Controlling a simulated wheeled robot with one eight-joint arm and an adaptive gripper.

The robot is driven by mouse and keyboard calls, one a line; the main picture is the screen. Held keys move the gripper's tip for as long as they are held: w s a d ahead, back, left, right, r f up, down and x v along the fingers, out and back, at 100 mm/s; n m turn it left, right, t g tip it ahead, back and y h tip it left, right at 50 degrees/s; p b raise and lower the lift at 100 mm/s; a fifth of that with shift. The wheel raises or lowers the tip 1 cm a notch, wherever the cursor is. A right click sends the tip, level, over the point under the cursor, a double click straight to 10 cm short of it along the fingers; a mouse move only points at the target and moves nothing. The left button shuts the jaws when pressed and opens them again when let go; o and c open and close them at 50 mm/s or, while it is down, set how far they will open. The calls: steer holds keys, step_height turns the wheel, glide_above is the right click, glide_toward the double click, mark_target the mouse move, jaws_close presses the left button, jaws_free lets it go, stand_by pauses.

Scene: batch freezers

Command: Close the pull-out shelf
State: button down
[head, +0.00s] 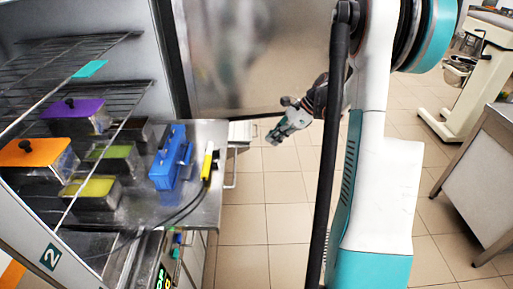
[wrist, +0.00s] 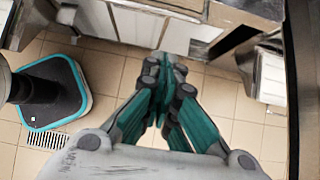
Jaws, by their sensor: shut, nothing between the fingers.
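A white panel (head: 241,132), which looks like the pull-out shelf, sticks out at the right edge of the steel worktop, with a thin handle below it. I cannot tell how far out it is. My gripper (head: 274,138) is just right of it in the head view, pointing down and left. In the wrist view my gripper (wrist: 168,62) has its teal fingers shut together, with nothing between them. White panels (wrist: 196,36) lie beyond the fingertips there; contact cannot be told.
The steel worktop (head: 216,133) carries a blue holder (head: 171,160), a yellow-handled tool (head: 207,163) and several lidded containers. Wire racks (head: 60,65) are at the left. A steel panel (head: 250,50) stands behind. Tiled floor (head: 268,215) is clear, with another bench (head: 480,170) at the right.

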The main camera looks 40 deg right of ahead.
steer(key=a+r+b+x, duration=0.1)
steer(key=x, duration=0.5)
steer(key=w+b+x, duration=0.1)
steer(key=b+x, duration=0.1)
steer(key=x, duration=0.4)
steer(key=shift+w+a, duration=0.15)
steer(key=shift+a, duration=0.4)
steer(key=shift+r, duration=0.1)
steer(key=w+a, duration=0.5)
steer(key=a, duration=0.3)
steer(key=w+a+b, duration=0.1)
steer(key=w+a, duration=0.5)
steer(key=a, duration=0.3)
steer(key=w+a, duration=0.6)
steer(key=a, duration=0.2)
steer(key=shift+w+a, duration=0.2)
steer(key=shift+a, duration=0.2)
steer(key=shift+d, duration=0.1)
